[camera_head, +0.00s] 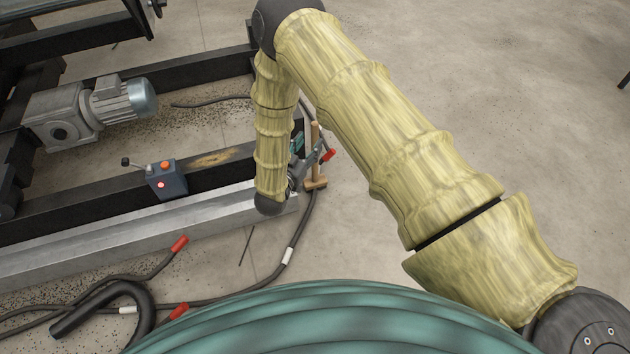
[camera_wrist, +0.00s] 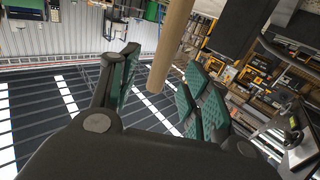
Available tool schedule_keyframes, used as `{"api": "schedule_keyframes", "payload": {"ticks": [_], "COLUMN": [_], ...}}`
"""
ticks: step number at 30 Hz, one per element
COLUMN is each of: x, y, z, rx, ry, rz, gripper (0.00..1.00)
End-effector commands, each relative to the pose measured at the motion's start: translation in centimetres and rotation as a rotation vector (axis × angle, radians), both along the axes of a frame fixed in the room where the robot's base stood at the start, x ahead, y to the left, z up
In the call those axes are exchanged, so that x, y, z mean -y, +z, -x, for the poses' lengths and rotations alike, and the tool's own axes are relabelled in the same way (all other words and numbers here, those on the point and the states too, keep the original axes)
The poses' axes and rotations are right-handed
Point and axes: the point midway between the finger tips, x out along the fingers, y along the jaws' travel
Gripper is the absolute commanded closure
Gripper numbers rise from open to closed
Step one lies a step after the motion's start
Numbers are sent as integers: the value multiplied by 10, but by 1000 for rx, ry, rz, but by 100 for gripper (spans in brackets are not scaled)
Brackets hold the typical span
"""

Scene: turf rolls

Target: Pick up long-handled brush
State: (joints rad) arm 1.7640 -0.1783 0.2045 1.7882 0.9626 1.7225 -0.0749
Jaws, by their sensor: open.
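The long-handled brush (camera_head: 315,136) stands upright beside the end of the grey metal beam in the head view, its wooden block low on the handle. My gripper (camera_head: 306,155) is close beside the handle, partly hidden by my forearm. In the wrist view, the brush's round tan handle (camera_wrist: 172,45) comes down from the top edge between the green-padded fingers of my gripper (camera_wrist: 164,72). The fingers are spread, with a gap visible on both sides of the handle. I cannot tell how deep the handle sits between them.
A grey metal beam (camera_head: 130,224) and a control box (camera_head: 167,180) with red buttons lie left of my gripper. A geared motor (camera_head: 85,112) sits on the black frame. Dark hoses with red ends (camera_head: 180,244) cross the floor.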

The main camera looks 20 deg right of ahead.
Motion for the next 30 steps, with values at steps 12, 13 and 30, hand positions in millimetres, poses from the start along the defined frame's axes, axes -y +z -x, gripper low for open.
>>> {"api": "schedule_keyframes", "payload": {"ticks": [12, 13, 30], "x": [18, 20, 37], "y": [-1, -1, 4], "z": [-22, -25, -44], "rx": [2, 1, 0], "ry": [0, 0, 1], "rz": [-1, 0, 0], "gripper": [52, 52, 71]}}
